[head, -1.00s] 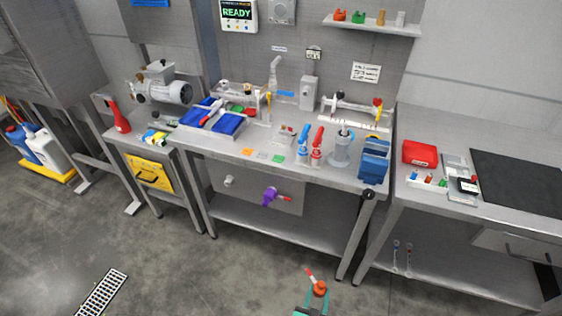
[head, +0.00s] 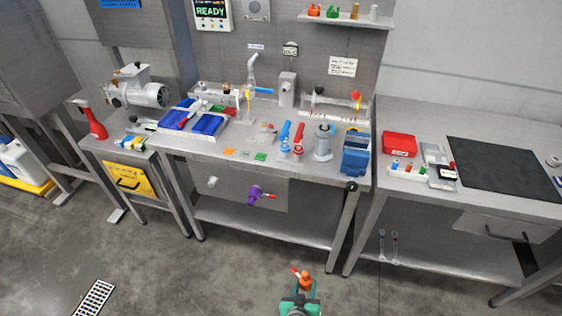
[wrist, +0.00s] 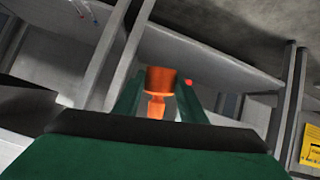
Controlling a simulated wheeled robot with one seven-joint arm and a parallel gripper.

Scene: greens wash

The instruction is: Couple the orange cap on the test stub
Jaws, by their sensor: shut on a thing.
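My gripper (head: 304,291), with teal fingers, is shut on an orange cap (head: 305,281) low in the head view, over the floor in front of the bench. The cap (wrist: 160,78) also stands between the fingers in the wrist view, with a narrower orange part below its wide end. A red tip (wrist: 188,82) shows beside it. A short pale stub (head: 212,181) and a purple fitting with a red lever (head: 256,193) stick out of the panel under the middle bench. I cannot tell for sure which is the test stub. The cap is apart from both.
The middle bench (head: 225,150) has a lower shelf (head: 270,222) and legs at both sides. A side bench (head: 440,185) stands right, a cart with a yellow panel (head: 130,183) left. A floor grate (head: 95,298) lies at lower left. Floor before the bench is clear.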

